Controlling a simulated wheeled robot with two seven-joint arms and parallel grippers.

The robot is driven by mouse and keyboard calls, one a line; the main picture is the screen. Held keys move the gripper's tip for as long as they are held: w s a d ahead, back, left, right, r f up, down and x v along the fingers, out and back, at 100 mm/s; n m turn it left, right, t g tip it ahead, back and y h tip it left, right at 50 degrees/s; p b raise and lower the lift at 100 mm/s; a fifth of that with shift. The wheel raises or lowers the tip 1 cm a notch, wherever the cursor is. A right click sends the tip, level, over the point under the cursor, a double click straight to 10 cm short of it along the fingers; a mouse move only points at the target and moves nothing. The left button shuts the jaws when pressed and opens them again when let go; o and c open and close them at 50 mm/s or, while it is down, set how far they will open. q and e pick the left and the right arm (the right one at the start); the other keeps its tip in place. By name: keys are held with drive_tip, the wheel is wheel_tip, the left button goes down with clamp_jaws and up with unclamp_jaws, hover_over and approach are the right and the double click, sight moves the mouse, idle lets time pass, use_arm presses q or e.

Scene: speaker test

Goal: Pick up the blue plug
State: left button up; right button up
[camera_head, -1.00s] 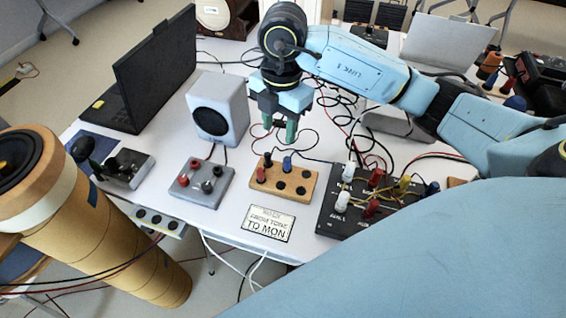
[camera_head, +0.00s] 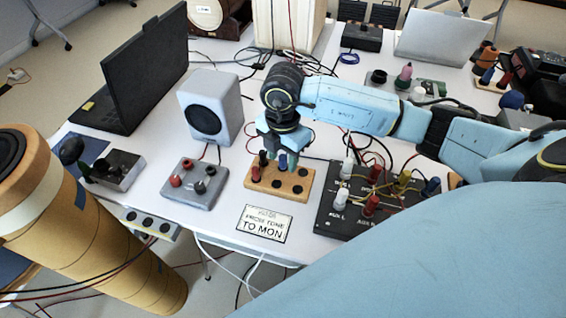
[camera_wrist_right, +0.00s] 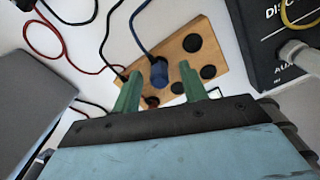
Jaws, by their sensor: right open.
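The blue plug (camera_head: 283,161) stands in a hole of the wooden socket block (camera_head: 304,180) on the white table. In the right wrist view the blue plug (camera_wrist_right: 159,73) has a dark blue cord running up from it. My right gripper (camera_head: 276,158) is over the block. In the wrist view its green fingers (camera_wrist_right: 160,78) are open, one on each side of the blue plug, with visible gaps. How deep the fingertips reach beside the plug is hard to tell. My left gripper is not in view.
A dark red plug (camera_head: 263,158) stands left of the blue one in the block. A black panel with several plugs (camera_head: 335,222) is to the right, a grey socket box (camera_head: 194,195) to the left. A grey speaker (camera_head: 211,105) stands behind. A sign (camera_head: 264,223) lies in front.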

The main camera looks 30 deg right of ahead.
sight(282, 156)
drive_tip(key=shift+f, duration=0.45)
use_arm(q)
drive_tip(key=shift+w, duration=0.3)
use_arm(e)
clamp_jaws()
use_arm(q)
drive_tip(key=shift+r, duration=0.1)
